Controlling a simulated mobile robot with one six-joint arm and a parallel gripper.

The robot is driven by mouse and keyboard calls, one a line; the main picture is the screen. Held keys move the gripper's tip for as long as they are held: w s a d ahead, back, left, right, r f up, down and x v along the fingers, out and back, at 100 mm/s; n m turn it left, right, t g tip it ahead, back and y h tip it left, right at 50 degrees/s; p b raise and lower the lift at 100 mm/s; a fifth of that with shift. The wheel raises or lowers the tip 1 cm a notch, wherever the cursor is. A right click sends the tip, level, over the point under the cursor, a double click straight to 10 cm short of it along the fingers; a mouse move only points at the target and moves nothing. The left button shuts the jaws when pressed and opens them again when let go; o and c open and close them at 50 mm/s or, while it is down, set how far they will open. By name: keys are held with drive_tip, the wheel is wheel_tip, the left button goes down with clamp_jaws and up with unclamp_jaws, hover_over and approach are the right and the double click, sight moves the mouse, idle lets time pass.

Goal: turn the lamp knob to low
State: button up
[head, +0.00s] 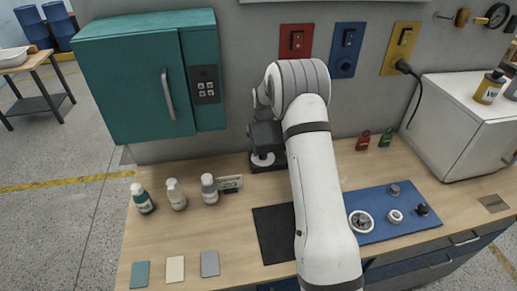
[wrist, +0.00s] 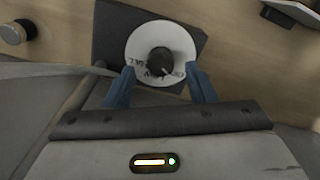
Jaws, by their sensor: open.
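The lamp knob (wrist: 160,61) is a small black knob on a white round dial (wrist: 160,32), set on a dark square base (wrist: 108,35). The dial's lettering is too blurred to read surely, and I cannot tell which setting the knob points to. My gripper (wrist: 160,77) is open, its two blue fingers spread on either side of the dial's near part, with the knob between and slightly beyond the tips. I see no contact with the knob. In the head view my gripper (head: 264,148) hangs over the white dial (head: 262,160) and hides the knob.
A teal cabinet (head: 130,80) hangs at left. Several bottles (head: 177,193) and a small label box (head: 230,183) stand left of the dial. A black mat (head: 272,232) lies in front, and a blue mat (head: 400,232) with small parts lies right. A white box (head: 455,130) stands far right.

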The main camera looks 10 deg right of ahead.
drive_tip(key=shift+f, duration=1.05)
drive_tip(key=c, duration=0.9)
drive_tip(key=shift+a, duration=0.15)
drive_tip(key=shift+c, duration=0.3)
